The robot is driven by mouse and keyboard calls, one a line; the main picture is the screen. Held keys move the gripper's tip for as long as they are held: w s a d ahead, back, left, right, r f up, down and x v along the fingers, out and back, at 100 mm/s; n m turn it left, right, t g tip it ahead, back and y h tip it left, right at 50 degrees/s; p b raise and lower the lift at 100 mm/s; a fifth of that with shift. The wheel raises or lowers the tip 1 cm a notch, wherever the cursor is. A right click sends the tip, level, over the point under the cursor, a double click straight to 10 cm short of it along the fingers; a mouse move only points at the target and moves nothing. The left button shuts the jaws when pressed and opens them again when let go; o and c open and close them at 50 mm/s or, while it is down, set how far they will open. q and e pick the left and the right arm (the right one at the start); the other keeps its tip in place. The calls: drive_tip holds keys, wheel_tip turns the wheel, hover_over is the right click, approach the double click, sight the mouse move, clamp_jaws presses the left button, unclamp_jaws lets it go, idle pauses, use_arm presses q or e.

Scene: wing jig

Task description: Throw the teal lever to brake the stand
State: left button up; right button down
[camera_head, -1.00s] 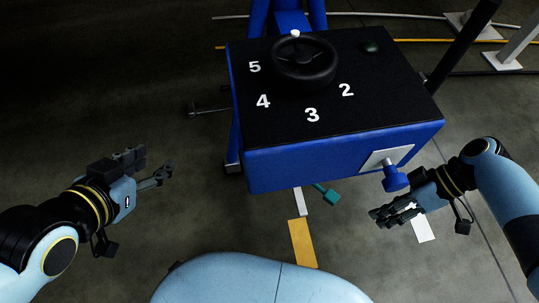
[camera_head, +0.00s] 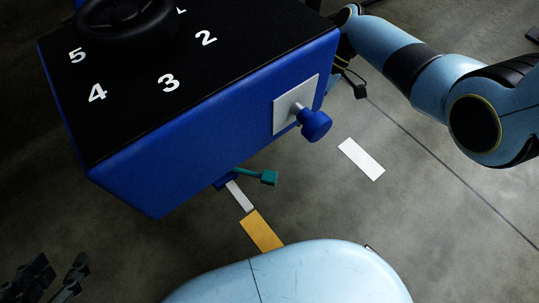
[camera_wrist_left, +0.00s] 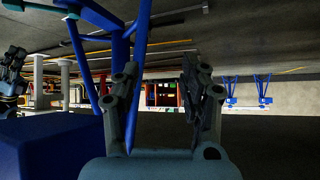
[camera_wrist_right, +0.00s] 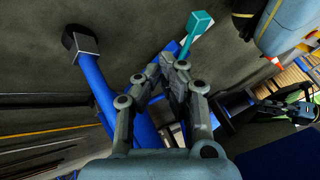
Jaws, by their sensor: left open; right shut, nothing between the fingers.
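The teal lever (camera_head: 262,176) sticks out low beside the lower front edge of the blue stand (camera_head: 220,130) in the head view. Its teal block end also shows in the right wrist view (camera_wrist_right: 200,22), beyond the fingertips and apart from them. My right gripper (camera_wrist_right: 163,66) is shut and empty, with the stand's blue legs behind it. In the head view it is hidden behind the stand's right side. My left gripper (camera_head: 58,272) is open and empty at the lower left of the head view. Its spread fingers show in the left wrist view (camera_wrist_left: 158,78).
The stand's black top carries a black handwheel (camera_head: 125,25) and white numbers. A blue knob (camera_head: 315,124) on a pale plate (camera_head: 290,105) juts from its front. White (camera_head: 361,159) and yellow (camera_head: 261,231) floor marks lie on open floor in front.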

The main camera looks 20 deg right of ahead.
sight(245, 172)
use_arm(q)
drive_tip(key=w+d+r+m+t+h+b, duration=0.1)
drive_tip(key=w+r+t+b, duration=0.1)
drive_tip(key=r, duration=0.6)
drive_tip(key=w+d+r+m+t+h+b, duration=0.1)
drive_tip(key=w+r+t, duration=0.3)
drive_tip(key=r+t, duration=0.3)
drive_tip(key=w+d+r+m+t+h+b, duration=0.1)
drive_tip(key=w+r+t, duration=0.3)
drive_tip(key=r, duration=0.4)
drive_tip(key=shift+r+t+h+b, duration=0.35)
drive_tip(key=shift+t+h+b, duration=0.25)
drive_tip(key=shift+b, duration=0.25)
use_arm(e)
drive_tip(key=s+a+f, duration=0.5)
drive_tip(key=a+f, duration=0.2)
drive_tip(key=shift+a+f, duration=0.3)
drive_tip(key=shift+a, duration=0.05)
drive_tip(key=shift+s, duration=0.15)
